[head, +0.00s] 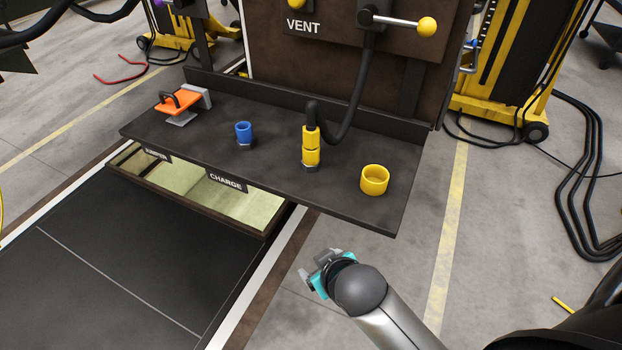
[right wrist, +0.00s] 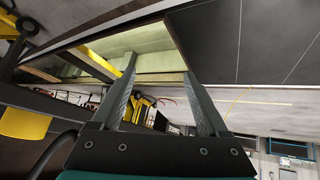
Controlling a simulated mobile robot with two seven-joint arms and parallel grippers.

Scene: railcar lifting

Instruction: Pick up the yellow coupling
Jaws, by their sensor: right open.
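The yellow coupling (head: 311,146) stands upright on a metal fitting on the dark shelf (head: 270,167), with a black hose (head: 357,90) bending out of its top. My right gripper (head: 316,264) is in front of and below the shelf's front edge, apart from the coupling. In the right wrist view its two fingers (right wrist: 160,80) are spread with nothing between them. A yellow piece (right wrist: 25,123) shows at the left of that view; I cannot tell whether it is the coupling or the yellow cup. My left gripper is not in view.
A yellow open cup (head: 374,180) stands right of the coupling. A blue fitting (head: 243,133) and an orange handled piece (head: 180,103) stand to the left. A yellow-knobbed lever (head: 400,23) juts out above. The shelf's front is clear.

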